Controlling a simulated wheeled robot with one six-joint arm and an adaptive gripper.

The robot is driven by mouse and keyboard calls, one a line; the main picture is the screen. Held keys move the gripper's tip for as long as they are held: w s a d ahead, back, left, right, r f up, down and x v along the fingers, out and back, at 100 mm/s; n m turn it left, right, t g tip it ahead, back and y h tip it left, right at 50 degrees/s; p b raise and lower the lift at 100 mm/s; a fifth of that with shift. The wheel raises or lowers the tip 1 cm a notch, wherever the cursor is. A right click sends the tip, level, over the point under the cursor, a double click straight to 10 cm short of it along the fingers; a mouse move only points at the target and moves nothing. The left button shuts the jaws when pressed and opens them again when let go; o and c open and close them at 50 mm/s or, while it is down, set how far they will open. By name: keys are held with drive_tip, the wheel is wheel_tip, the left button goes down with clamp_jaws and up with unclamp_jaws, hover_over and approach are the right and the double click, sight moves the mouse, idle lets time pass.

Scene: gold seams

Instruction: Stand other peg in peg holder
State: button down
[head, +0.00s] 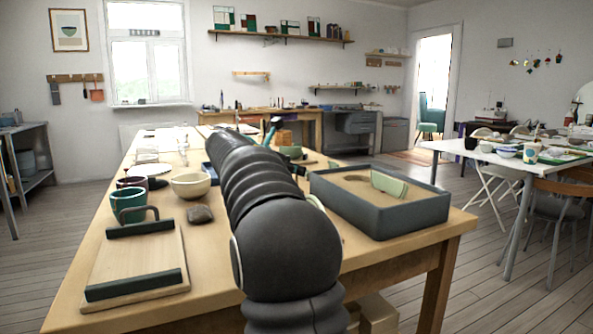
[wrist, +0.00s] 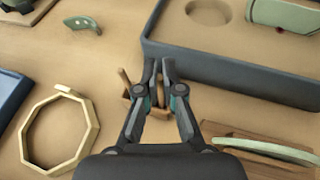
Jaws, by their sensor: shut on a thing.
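My gripper (wrist: 160,68) is near the centre of the wrist view, its fingers close together. A small wooden peg holder (wrist: 128,94) sits on the table just left of the fingertips, partly hidden by the left finger. One slim wooden peg (wrist: 124,76) stands in it, leaning in the picture. I cannot tell whether the held thing touches the holder. In the head view my dark arm hides the gripper, the holder and the pegs.
A grey-blue sand tray (wrist: 215,70) stands close right of the fingers; it also shows in the head view (head: 385,222). A pale octagonal ring (wrist: 28,145) lies left. A wooden board (wrist: 250,137) lies lower right. A green shard (wrist: 82,23) lies at upper left.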

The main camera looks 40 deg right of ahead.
drive_tip(key=shift+f, duration=0.25)
idle(0.6)
drive_tip(key=c, duration=0.8)
unclamp_jaws()
drive_tip(key=shift+o, duration=0.2)
drive_tip(key=shift+r, duration=0.1)
drive_tip(key=shift+r+p, duration=2.05)
drive_tip(key=shift+p, duration=0.45)
drive_tip(key=shift+r, duration=0.9)
